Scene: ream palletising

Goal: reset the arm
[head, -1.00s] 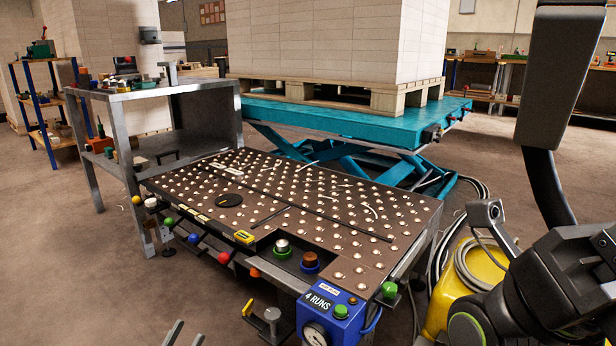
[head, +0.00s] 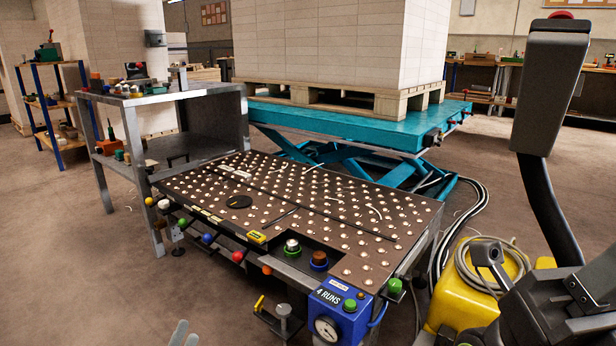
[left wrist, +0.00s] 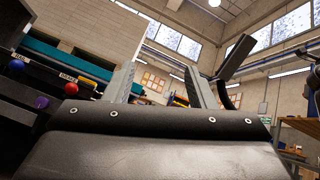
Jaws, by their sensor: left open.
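My left gripper (head: 183,334) shows only as pale fingertips at the bottom edge of the head view, in front of the ball table and apart from it. In the left wrist view its two grey fingers (left wrist: 162,88) stand apart with nothing between them, so it is open and empty. My right gripper is in neither view.
The ball table (head: 290,205) has knobs along its front and a blue gauge box (head: 338,308) at its near corner. Behind it, a teal lift table (head: 345,124) bears a pallet (head: 340,98) with a tall white stack (head: 340,40). A yellow object (head: 470,295) with coiled hose stands right.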

